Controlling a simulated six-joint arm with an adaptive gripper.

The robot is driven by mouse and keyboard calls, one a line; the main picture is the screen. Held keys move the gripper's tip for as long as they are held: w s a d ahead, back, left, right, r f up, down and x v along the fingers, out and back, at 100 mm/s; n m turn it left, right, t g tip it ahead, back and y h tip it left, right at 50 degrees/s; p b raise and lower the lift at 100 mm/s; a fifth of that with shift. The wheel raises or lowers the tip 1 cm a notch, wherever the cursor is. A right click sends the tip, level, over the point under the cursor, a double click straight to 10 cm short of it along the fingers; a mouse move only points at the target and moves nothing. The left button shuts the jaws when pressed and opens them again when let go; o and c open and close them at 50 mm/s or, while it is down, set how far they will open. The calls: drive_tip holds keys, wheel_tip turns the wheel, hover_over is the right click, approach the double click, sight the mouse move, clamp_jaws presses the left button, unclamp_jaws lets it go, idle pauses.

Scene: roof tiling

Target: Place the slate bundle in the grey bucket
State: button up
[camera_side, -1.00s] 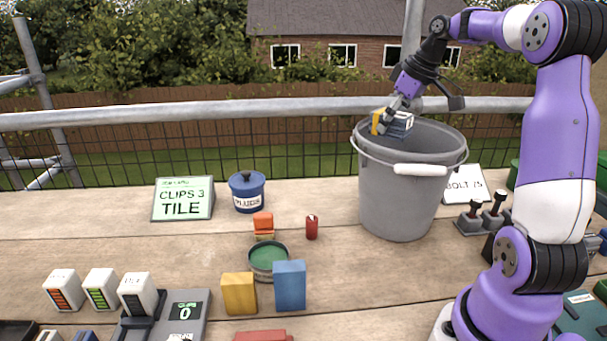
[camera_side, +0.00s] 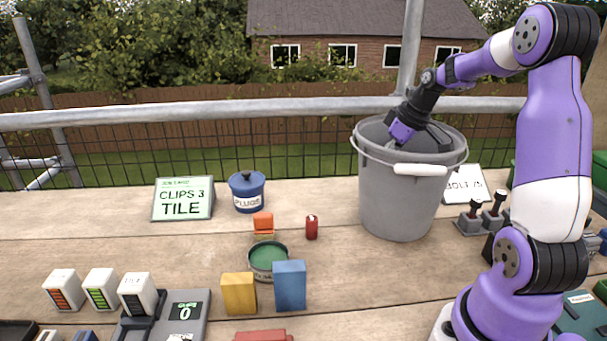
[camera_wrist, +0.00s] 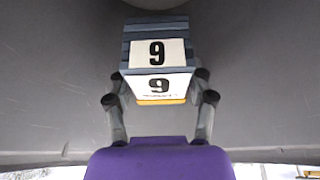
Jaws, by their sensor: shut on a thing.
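The grey bucket (camera_side: 395,200) stands upright on the wooden deck, right of centre in the side view. My gripper has reached down inside its mouth, and the fingers are hidden behind the bucket's near wall there. In the wrist view my gripper (camera_wrist: 160,98) is shut on the slate bundle (camera_wrist: 157,28), a stack of blue-grey layers with white labels reading 9 and a yellow edge. The bucket's grey inner wall (camera_wrist: 60,90) surrounds the bundle. I cannot tell whether the bundle touches the bottom.
A white BOLT sign (camera_side: 465,184) and a joystick box (camera_side: 480,222) stand right of the bucket. A red cylinder (camera_side: 311,227), a blue lidded pot (camera_side: 247,192), a green-topped tin (camera_side: 268,260) and yellow (camera_side: 239,293) and blue (camera_side: 290,286) blocks stand to the left.

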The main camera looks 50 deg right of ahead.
drive_tip(key=shift+f, duration=0.45)
drive_tip(key=o, duration=1.4)
drive_tip(key=shift+r, duration=0.1)
